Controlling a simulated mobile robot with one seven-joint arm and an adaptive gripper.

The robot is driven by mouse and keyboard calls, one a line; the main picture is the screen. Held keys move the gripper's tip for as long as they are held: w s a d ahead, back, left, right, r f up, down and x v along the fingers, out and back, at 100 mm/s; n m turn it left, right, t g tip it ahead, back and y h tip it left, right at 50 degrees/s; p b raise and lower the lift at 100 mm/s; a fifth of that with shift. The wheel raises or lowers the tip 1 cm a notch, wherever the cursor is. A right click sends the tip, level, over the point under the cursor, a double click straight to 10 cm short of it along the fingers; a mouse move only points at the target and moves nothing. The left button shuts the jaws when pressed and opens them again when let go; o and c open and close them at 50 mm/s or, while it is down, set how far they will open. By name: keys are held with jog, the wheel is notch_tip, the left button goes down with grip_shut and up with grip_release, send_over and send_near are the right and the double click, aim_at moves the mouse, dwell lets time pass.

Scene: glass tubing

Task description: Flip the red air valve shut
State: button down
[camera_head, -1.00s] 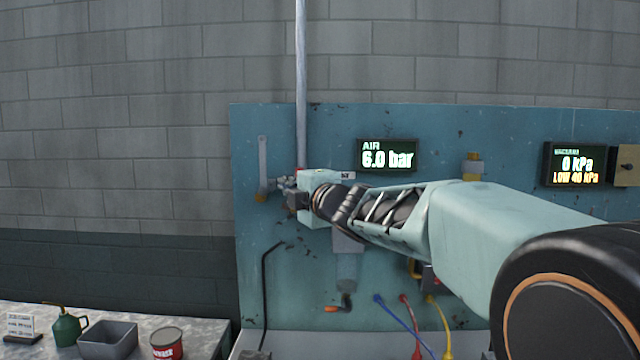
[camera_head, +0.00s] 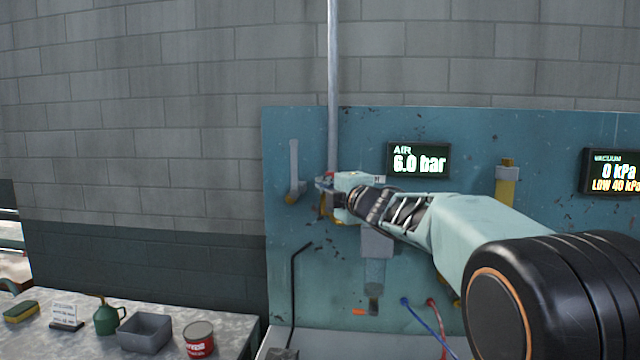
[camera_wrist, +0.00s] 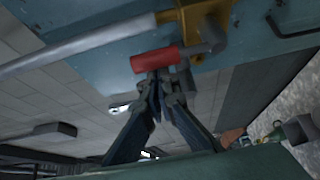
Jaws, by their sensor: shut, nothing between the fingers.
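The red valve handle (camera_wrist: 155,60) lies roughly in line with the grey pipe (camera_wrist: 90,42) in the wrist view, on a grey lever joined to a brass valve body (camera_wrist: 208,22). In the head view only a bit of red handle (camera_head: 328,175) shows at the foot of the vertical pipe (camera_head: 333,90), with the rest hidden by my gripper (camera_head: 324,193). My gripper is shut and empty. In the wrist view its fingertips (camera_wrist: 164,78) are right at the handle's side; I cannot tell whether they touch. The air display (camera_head: 418,160) reads 6.0 bar.
A grey lever (camera_head: 294,168) is on the blue panel (camera_head: 290,230) left of the valve. A vacuum display (camera_head: 612,172) is at right. Blue and red hoses (camera_head: 430,318) hang below my arm. A bench at lower left holds a grey bin (camera_head: 145,332) and a red can (camera_head: 199,338).

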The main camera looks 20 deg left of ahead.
jog(key=shift+d+f+b, duration=0.1)
jog(key=shift+f+b, duration=0.05)
jog(key=shift+b, duration=0.15)
jog(key=w+d+f+m+t+h+b, duration=0.1)
jog(key=d+f+m+t+h+b, duration=0.1)
jog(key=m+b, duration=0.9)
jog(key=w+d+f+m+t+h+b, duration=0.1)
jog(key=d+f+m+t+h+b, duration=0.2)
jog(key=d+m+t+b, duration=0.3)
jog(key=m+t+h+b, duration=0.1)
jog(key=m+b, duration=0.4)
jog(key=b, duration=0.5)
jog(key=shift+f+t, duration=0.3)
jog(key=shift+t, duration=0.2)
jog(key=shift+f, duration=0.2)
